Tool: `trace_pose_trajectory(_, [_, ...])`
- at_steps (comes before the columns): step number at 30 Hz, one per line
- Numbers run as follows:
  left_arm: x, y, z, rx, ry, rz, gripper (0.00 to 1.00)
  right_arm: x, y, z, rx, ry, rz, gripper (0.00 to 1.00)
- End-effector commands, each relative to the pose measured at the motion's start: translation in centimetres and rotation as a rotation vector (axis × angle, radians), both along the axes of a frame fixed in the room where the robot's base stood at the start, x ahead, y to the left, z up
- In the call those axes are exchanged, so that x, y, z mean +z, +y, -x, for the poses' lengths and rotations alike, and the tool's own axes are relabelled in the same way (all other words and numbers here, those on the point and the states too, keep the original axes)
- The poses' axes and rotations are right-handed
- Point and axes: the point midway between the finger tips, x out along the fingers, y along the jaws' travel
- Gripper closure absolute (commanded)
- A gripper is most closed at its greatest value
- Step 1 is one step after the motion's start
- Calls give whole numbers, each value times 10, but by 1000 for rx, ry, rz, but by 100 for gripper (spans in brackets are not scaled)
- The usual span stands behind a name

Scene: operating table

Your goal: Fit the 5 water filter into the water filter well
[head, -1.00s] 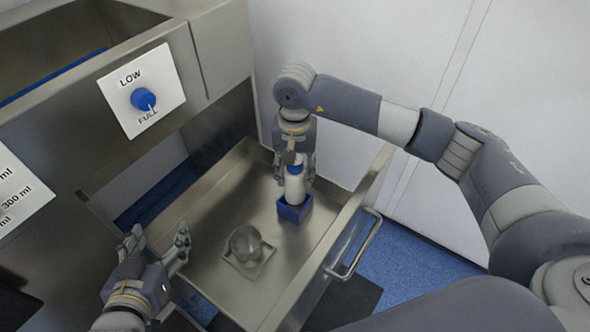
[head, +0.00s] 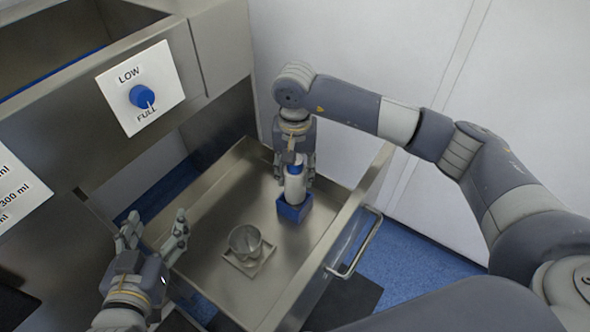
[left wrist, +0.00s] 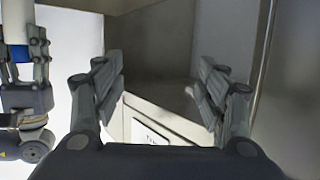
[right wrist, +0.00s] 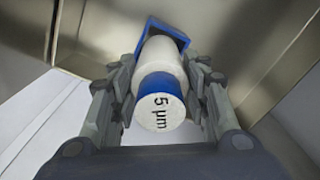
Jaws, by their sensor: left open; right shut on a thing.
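The water filter (head: 294,185) is a white cylinder with a blue band. Its end reads "5 µm" in the right wrist view (right wrist: 158,108). My right gripper (head: 296,172) is shut on it and holds it about upright. The filter's lower end is at the blue square well (head: 294,212) in the open steel drawer. In the right wrist view it meets the opening of the blue well (right wrist: 181,37); how deep it sits is hidden. My left gripper (head: 155,221) is open and empty at the drawer's left side, its fingers (left wrist: 158,62) spread apart.
The drawer (head: 225,195) has raised walls and a front handle (head: 357,247). A blue LOW/FULL knob (head: 142,96) is on the cabinet above.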

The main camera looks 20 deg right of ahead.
Motion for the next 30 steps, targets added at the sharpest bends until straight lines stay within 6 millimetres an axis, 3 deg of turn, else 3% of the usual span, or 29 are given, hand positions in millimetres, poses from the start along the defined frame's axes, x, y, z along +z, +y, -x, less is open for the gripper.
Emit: trace_pose_trajectory(30, [23,-6,-8,-9,-119,31,34,-6,0,0,0,-1,-1,85])
